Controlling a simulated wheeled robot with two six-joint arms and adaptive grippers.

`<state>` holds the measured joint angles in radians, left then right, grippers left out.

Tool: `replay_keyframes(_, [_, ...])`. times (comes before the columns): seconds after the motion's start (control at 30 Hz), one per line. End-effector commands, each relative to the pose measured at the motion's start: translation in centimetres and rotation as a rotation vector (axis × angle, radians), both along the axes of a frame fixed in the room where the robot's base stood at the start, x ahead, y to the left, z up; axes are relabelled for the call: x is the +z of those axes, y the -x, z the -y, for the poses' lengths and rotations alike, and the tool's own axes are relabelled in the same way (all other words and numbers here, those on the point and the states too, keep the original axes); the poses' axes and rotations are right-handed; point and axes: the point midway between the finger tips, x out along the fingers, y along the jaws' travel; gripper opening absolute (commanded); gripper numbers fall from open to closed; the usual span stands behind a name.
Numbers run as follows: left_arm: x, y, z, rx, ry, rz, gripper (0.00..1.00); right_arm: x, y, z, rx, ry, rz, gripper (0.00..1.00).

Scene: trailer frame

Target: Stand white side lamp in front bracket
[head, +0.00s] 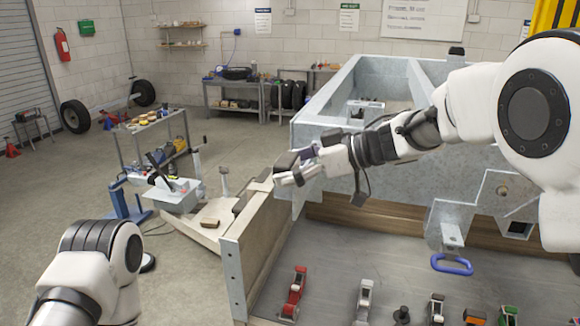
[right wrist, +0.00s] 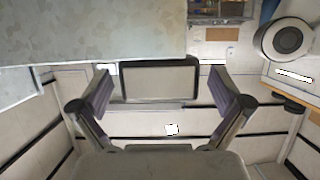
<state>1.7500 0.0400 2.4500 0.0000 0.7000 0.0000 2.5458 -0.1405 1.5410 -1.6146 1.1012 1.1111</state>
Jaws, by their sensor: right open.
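My right gripper (head: 296,167) is open at the near left corner of the grey metal trailer frame. In the right wrist view its two fingers (right wrist: 163,92) stand wide apart. A rectangular lamp with a pale lens and black housing (right wrist: 158,84) shows between them, with gaps on both sides. A thin grey strip runs just below the lamp in that view; I cannot tell whether it is the front bracket or whether the lamp sits in it. In the head view a small dark block (head: 286,161) beside the fingers may be the lamp. My left gripper is out of view.
A grey bench surface (head: 340,262) in front holds a red clamp (head: 295,290), a grey clamp (head: 364,298) and several other small parts.

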Motion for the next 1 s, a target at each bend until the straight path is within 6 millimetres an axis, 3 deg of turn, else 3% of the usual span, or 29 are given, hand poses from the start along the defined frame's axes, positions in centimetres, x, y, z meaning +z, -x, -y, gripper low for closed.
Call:
replay_keyframes(0.17, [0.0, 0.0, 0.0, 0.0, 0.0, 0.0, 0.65, 0.6, 0.4, 1.4, -0.001, -0.002, 0.0, 1.0])
replay_keyframes(0.5, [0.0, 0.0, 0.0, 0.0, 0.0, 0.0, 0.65, 3.8, 2.8, 8.6, -0.002, -0.005, 0.001, 1.0])
replay_keyframes(0.6, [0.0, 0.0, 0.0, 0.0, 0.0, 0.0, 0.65, 4.3, 3.3, 9.9, -0.001, -0.004, 0.002, 1.0])
replay_keyframes(1.0, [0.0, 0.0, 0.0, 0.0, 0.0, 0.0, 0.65, 4.5, 3.5, 10.6, 0.0, -0.001, 0.0, 1.0])
